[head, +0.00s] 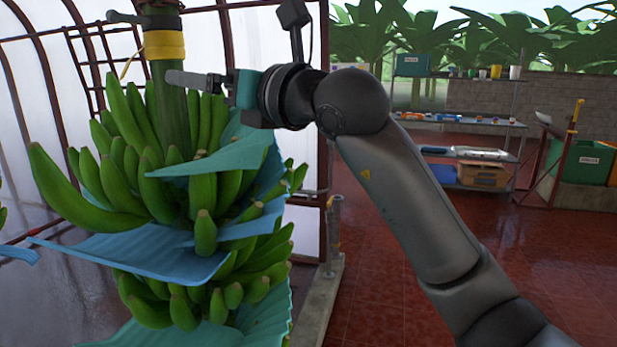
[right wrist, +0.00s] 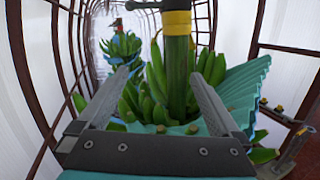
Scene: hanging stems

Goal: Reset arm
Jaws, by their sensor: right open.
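A bunch of green bananas (head: 105,190) hangs on a thick green stem (head: 172,118) at the left of the head view. A yellow band (head: 164,45) wraps the stem near its top. My right gripper (head: 180,79) is beside the stem below the band, with one finger overlapping it in the picture. In the right wrist view its two fingers (right wrist: 158,74) are spread, and the stem (right wrist: 177,75) shows between them, upright. I cannot tell whether they touch it. My left gripper is not in view.
Blue-green sheets (head: 150,256) lie between the banana tiers. Another bunch (right wrist: 122,45) hangs farther back in the right wrist view. A metal shelf (head: 470,122) with small items and a green bin (head: 583,160) stand at the right. The red tiled floor (head: 375,290) is clear there.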

